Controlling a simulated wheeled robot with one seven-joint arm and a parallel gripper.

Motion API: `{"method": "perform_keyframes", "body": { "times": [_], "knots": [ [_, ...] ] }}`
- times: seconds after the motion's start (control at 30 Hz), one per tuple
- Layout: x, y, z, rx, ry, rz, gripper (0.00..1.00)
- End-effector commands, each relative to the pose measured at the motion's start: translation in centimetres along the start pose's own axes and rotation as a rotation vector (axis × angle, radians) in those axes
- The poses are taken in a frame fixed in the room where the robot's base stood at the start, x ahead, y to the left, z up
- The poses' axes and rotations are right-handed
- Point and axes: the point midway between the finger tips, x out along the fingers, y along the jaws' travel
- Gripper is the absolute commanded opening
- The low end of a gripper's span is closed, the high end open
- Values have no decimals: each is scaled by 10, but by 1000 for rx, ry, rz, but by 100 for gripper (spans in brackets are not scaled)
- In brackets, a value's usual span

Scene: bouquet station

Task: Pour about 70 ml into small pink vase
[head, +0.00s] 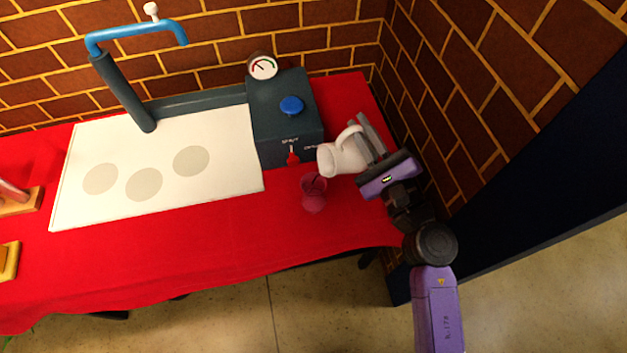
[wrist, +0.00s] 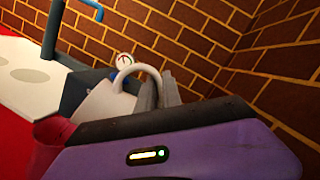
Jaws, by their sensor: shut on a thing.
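A small pink vase (head: 313,194) stands on the red tablecloth, in front of the dark machine. It also shows at the lower left of the wrist view (wrist: 52,135), partly cut off by my gripper body. A white pitcher (head: 340,157) is tilted, with its mouth toward the left, just above and right of the vase. The pitcher also shows in the wrist view (wrist: 100,103). My gripper (head: 366,135) is shut on the pitcher at its handle side, to the right of the vase. I cannot see liquid in the pitcher or the vase.
A dark machine (head: 285,120) with a gauge, blue knob and red lever stands behind the vase. A white mat (head: 225,170) with three grey circles lies left, under a blue faucet (head: 135,30). A brick wall rises behind and right.

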Motion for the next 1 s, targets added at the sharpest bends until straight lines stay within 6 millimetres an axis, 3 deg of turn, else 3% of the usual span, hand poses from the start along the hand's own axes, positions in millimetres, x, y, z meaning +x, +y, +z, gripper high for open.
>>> {"method": "perform_keyframes", "body": {
  "times": [0.37, 0.47, 0.6, 1.0],
  "knots": [
    [1, 1, 6, -23, -6, 1, 0],
    [0, -9, -14, 80, 15, -13, 0],
    [-5, 0, -46, 331, 47, -37, 0],
    [-8, 5, -70, 532, 75, -63, 0]
  ]
}}
